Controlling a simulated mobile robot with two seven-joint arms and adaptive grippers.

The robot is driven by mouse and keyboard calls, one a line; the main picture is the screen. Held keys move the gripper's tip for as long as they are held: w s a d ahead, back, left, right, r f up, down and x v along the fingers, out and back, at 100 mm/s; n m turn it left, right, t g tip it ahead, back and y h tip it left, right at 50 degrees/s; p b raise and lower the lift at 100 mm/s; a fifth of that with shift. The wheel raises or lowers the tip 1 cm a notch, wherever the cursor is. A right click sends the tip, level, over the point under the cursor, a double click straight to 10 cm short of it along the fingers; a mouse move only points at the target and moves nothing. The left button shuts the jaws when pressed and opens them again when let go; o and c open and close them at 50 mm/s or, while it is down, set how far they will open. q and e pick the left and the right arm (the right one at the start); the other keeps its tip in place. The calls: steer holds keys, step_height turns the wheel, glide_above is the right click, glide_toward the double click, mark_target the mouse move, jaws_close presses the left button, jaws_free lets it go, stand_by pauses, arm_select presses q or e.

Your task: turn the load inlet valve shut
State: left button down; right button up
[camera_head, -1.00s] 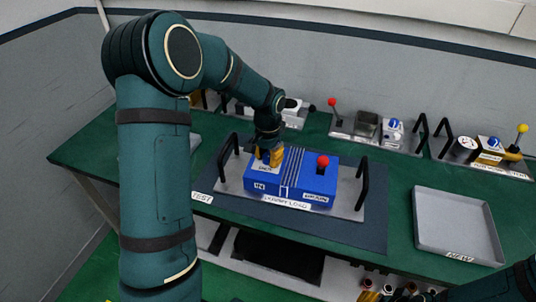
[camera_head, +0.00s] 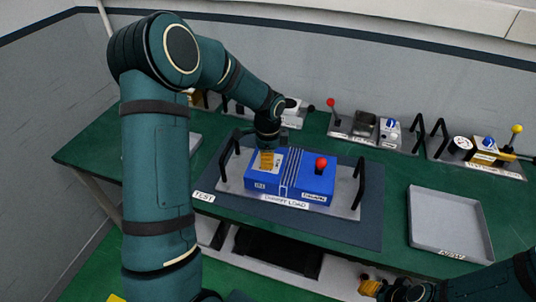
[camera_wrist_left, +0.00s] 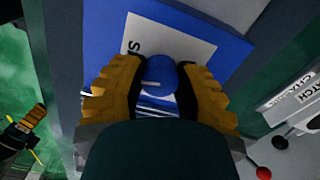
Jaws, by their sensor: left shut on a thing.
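The blue dummy load box (camera_head: 300,178) sits on a metal plate on the test mat. My left gripper (camera_head: 267,163) reaches down onto the left part of its top, over a white label. In the left wrist view its two yellow fingers (camera_wrist_left: 163,88) are shut on a round blue knob (camera_wrist_left: 161,76), which I take to be the load inlet valve. A white pointer line shows on the knob, beside a partly hidden label. The head view hides the knob behind the fingers. My right gripper (camera_head: 370,288) is low at the bottom right, partly seen, its opening unclear.
A red ball-topped lever (camera_head: 321,164) stands on the right of the box. Black handles (camera_head: 361,182) rise at the plate's ends. A grey tray (camera_head: 450,225) lies to the right. Other units with levers (camera_head: 366,125) stand along the back.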

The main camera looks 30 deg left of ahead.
arm_select(q)
steer(key=shift+m+p, duration=0.4)
steer(key=shift+m, duration=0.6)
steer(key=c, duration=0.6)
jaws_free()
steer(key=shift+r, duration=0.1)
step_height(320, 180, up, 12)
